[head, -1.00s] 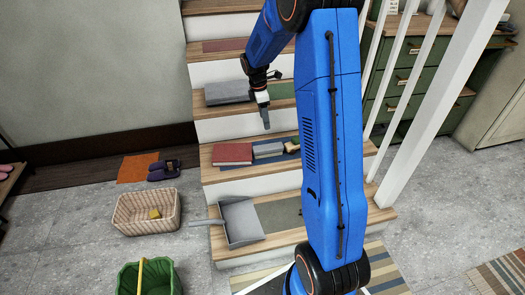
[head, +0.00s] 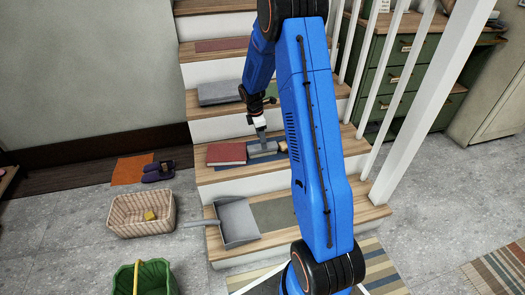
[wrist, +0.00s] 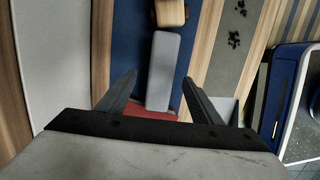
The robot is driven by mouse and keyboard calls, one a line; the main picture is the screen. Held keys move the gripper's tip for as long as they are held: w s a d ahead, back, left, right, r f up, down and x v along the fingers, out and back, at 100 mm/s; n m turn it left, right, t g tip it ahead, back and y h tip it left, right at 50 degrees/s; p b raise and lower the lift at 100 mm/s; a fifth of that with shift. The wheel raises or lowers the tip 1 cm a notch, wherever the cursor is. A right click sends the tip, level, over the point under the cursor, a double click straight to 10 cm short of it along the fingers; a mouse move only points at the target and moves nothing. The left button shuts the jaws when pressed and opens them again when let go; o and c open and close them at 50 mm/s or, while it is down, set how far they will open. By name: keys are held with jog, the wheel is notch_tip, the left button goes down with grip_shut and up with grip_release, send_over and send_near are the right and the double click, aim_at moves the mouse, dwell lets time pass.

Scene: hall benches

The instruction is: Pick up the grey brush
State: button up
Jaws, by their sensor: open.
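A grey oblong block (head: 262,149), the likely grey brush, lies on the blue mat on a middle stair step, beside a red book (head: 226,153). No bristles show. In the wrist view the block (wrist: 164,60) runs lengthwise, its near end between the two fingers, with a gap on each side. My gripper (head: 262,138) is open and points down at the block in the head view. In the wrist view my gripper (wrist: 160,78) is empty. Its exact height above the block is hard to tell.
A small wooden thing with dark round parts (wrist: 171,12) sits close beyond the block. A grey dustpan (head: 238,221) lies one step below. A grey object (head: 219,92) lies one step above. White balusters (head: 392,80) stand at right.

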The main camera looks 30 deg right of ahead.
jog(key=shift+s+d+f, duration=0.1)
jog(key=shift+d+f, duration=0.05)
jog(key=shift+f, duration=1.2)
jog(key=shift+s+d+f, duration=0.1)
jog(key=shift+f, duration=1.2)
jog(key=c, duration=1.3)
jog(key=shift+o, duration=0.2)
jog(key=shift+r, duration=0.15)
